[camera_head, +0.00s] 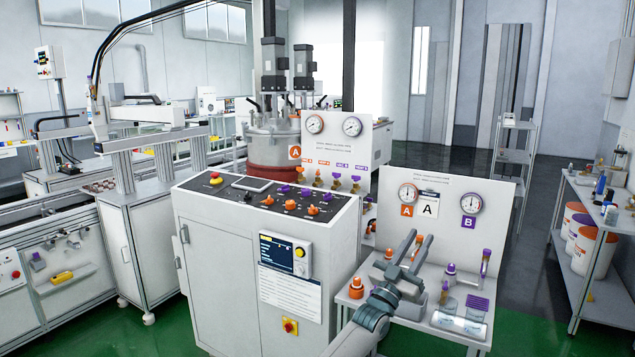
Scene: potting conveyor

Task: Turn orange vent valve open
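On the white gauge panel (375,135) above the control cabinet, a row of small valves sits under coloured labels. Two orange valves (300,172) are on the left of the row, and purple ones (355,182) are on the right. The label print is too small to read surely, so I cannot tell which orange one is the vent valve, nor its handle setting. My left gripper (422,235) is open and empty, its two fingers pointing up in front of the side table's gauge board, right of and nearer than the valves. My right gripper is out of view.
The control cabinet (235,250) with orange and purple knobs stands left of my arm. The side table (395,320) holds orange-capped bottles (356,288), a purple-capped tube (485,262) and a clear cylinder (458,324). A shelf with buckets (594,250) is at the right.

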